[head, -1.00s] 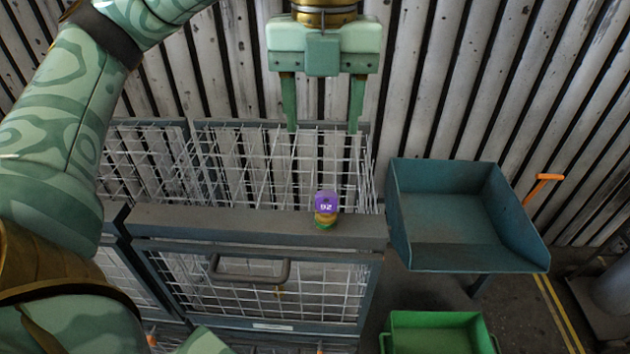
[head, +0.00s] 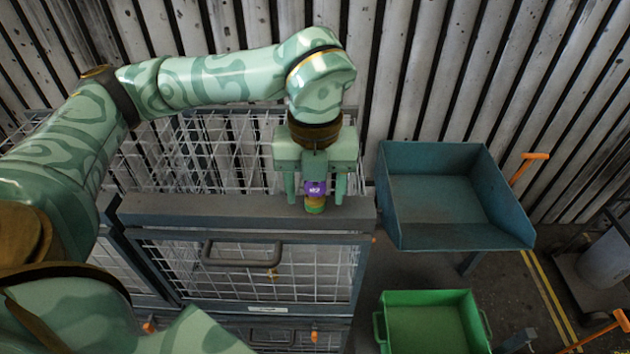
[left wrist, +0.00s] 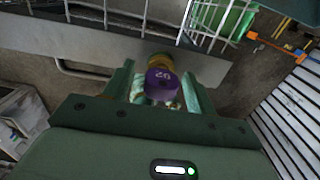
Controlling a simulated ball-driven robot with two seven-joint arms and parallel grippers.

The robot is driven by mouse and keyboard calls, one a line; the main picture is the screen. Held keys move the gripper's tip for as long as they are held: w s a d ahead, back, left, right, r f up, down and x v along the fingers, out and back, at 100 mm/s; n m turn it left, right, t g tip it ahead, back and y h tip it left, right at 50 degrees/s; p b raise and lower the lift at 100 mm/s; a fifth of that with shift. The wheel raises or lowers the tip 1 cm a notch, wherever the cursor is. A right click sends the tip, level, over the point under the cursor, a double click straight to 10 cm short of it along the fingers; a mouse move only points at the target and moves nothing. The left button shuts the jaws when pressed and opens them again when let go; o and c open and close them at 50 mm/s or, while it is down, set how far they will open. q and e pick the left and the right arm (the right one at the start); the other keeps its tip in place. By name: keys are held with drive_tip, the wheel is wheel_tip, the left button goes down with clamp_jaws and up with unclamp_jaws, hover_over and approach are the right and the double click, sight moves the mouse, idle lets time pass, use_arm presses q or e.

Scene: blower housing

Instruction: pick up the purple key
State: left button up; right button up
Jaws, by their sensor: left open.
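The purple key (head: 315,188) bears the number 92 and stands in a yellow and green base (head: 315,206) on the grey top rail of the wire cage. My left gripper (head: 315,200) is open and low over the rail, with one finger on each side of the key. In the left wrist view the purple key (left wrist: 162,84) shows between the two fingers of my left gripper (left wrist: 163,82), with the yellowish base (left wrist: 160,61) just beyond it. I cannot tell whether a finger touches the key. My right gripper is not in view.
The grey rail (head: 200,207) tops a wire cage door with a handle (head: 240,262). A blue-grey tray (head: 440,200) stands to the right, with a green bin (head: 430,325) below it. A slatted metal wall (head: 430,70) rises behind.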

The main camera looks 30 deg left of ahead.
use_arm(q)
drive_tip(key=shift+f, duration=0.1)
drive_tip(key=c, duration=1.1)
drive_tip(key=shift+o, duration=0.2)
